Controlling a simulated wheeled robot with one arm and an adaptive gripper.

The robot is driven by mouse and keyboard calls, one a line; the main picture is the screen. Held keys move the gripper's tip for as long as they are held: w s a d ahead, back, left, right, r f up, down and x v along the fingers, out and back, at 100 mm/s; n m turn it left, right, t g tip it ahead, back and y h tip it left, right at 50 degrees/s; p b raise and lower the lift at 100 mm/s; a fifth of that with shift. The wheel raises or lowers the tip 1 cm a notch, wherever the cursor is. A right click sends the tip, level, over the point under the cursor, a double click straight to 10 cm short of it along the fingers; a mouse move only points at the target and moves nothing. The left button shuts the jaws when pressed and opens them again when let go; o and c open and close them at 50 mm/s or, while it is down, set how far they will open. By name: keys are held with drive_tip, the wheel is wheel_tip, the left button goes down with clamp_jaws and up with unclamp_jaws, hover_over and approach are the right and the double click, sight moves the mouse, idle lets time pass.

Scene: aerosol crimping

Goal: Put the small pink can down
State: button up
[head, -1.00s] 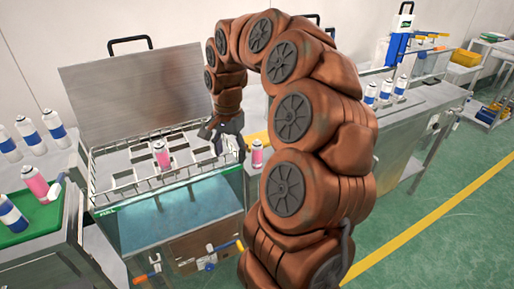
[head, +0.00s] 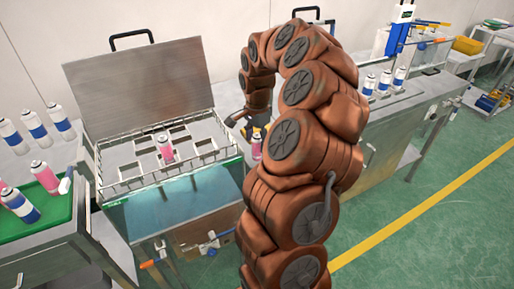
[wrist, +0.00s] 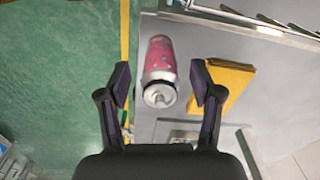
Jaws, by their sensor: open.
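A small pink can (head: 256,146) with a white top stands at the right of the wash tank, beside my gripper (head: 243,124) and partly close to my arm. In the wrist view the pink can (wrist: 160,62) lies in line with the gap between the two fingertips of my gripper (wrist: 160,76). The fingers are open, with clear space on both sides of the can. It appears to rest on a grey metal surface (wrist: 200,48). A second pink can (head: 165,149) stands in the tank's rack (head: 128,171).
A yellow pad (wrist: 229,84) lies close to the can's right in the wrist view. Several cans stand at the left around a green tray (head: 48,212). White-and-blue cans (head: 385,81) stand on the right bench. The tank's raised lid (head: 140,92) is behind the rack.

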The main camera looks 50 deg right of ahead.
drive_tip(key=shift+f, duration=1.25)
clamp_jaws()
